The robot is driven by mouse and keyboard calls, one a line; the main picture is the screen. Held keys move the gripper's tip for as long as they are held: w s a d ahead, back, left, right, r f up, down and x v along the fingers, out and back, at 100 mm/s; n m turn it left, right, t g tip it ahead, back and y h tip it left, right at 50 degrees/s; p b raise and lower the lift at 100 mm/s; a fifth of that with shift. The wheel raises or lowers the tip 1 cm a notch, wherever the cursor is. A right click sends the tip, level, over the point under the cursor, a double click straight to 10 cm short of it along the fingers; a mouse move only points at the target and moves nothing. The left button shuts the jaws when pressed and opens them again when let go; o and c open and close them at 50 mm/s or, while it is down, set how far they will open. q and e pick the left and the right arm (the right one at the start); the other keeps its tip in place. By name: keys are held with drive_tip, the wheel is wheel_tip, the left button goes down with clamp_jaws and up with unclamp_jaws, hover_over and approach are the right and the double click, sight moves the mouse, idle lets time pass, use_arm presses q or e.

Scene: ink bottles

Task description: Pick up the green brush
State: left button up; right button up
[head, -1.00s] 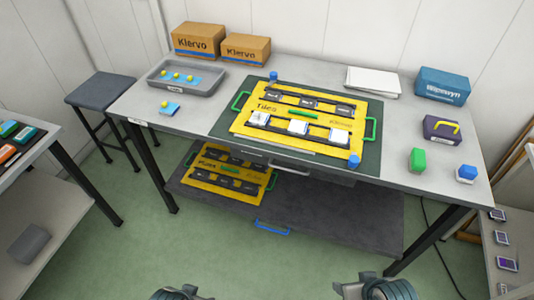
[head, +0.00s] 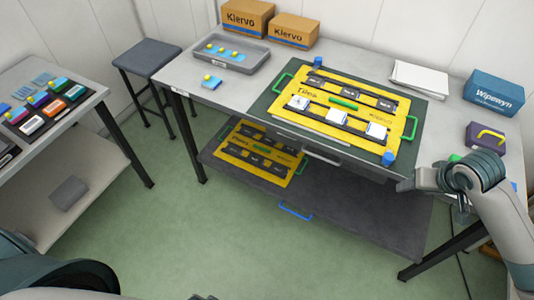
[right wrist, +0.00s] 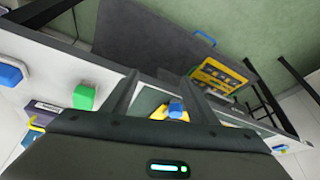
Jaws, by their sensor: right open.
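A green block (right wrist: 84,96), the likeliest green brush though no bristles show, stands on the workbench at the right. In the head view only a bit of its green top (head: 454,158) shows behind my right arm. My right gripper (head: 404,186) is over the bench's front right edge, pointing left. In the right wrist view its jaws (right wrist: 165,92) are apart and empty, with the green block outside them to the left. A slim green bar (head: 343,104) lies mid-board on the yellow board (head: 318,91). My left gripper is out of the picture.
A blue block (right wrist: 10,75) and a purple box with a yellow handle (head: 486,137) stand near the green block. A blue knob (head: 388,158) is at the board's near corner. A blue carton (head: 494,93) stands behind. A grey tray (head: 232,55) is at far left.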

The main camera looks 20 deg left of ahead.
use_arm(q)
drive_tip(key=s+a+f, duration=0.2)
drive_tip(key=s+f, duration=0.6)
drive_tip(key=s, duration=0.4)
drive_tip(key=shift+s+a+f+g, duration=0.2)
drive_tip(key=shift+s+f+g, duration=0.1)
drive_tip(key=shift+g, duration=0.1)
use_arm(e)
drive_tip(key=w+d+r+m+h, duration=0.1)
drive_tip(key=w+d+r+m, duration=0.3)
drive_tip(key=w+d+r, duration=0.3)
drive_tip(key=d+r, duration=0.5)
drive_tip(key=r, duration=0.1)
drive_tip(key=shift+d+r+h, duration=0.25)
drive_tip(key=shift+d+h, duration=0.1)
drive_tip(key=shift+h, duration=0.05)
drive_tip(key=shift+w+f, duration=0.15)
drive_tip(key=p+x, duration=0.3)
drive_tip(key=x, duration=0.8)
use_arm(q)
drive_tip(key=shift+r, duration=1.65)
use_arm(e)
drive_tip(key=shift+d+f, duration=0.1)
drive_tip(key=shift+f, duration=0.4)
